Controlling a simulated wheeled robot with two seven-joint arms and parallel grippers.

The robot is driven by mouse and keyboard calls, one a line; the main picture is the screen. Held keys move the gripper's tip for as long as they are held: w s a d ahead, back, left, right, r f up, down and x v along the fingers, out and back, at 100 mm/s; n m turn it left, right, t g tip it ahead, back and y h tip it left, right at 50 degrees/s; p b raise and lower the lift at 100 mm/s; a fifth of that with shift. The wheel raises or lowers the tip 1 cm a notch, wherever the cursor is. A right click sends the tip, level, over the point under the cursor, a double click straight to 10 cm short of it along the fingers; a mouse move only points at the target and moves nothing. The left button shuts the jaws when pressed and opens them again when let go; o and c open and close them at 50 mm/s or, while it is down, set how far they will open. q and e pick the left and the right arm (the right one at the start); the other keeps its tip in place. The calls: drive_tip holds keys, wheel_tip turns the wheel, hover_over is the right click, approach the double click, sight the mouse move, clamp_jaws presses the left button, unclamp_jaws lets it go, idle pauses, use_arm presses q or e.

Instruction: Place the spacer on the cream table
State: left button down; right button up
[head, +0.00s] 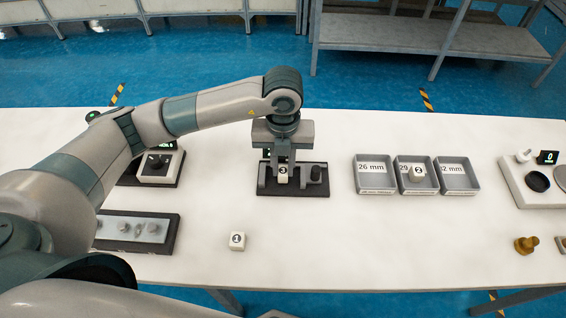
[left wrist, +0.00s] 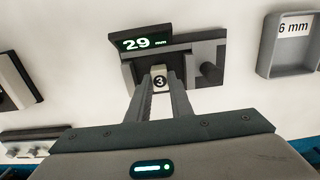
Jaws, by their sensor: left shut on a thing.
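A white spacer cube marked 3 (head: 283,175) is in the dark measuring gauge (head: 318,190) on the cream table (head: 330,245). My left gripper (head: 283,167) is shut on this spacer; the left wrist view also shows the spacer (left wrist: 160,82) between the fingertips. The gauge display (left wrist: 143,43) reads 29 mm. A spacer marked 1 (head: 238,241) stands on the table near the front. A spacer marked 2 (head: 416,172) sits in the middle tray, labelled 29. My right gripper is not in view.
Three grey trays, the 26 mm tray (head: 375,186), the middle tray (head: 417,186) and the 32 mm tray (head: 458,188), stand right of the gauge. A scale (head: 538,182) and a brass weight (head: 526,245) are at the right. The front middle is clear.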

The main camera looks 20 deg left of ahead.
use_arm(q)
drive_tip(key=shift+f, duration=0.25)
drive_tip(key=shift+f, duration=0.15)
drive_tip(key=c, duration=1.6)
unclamp_jaws()
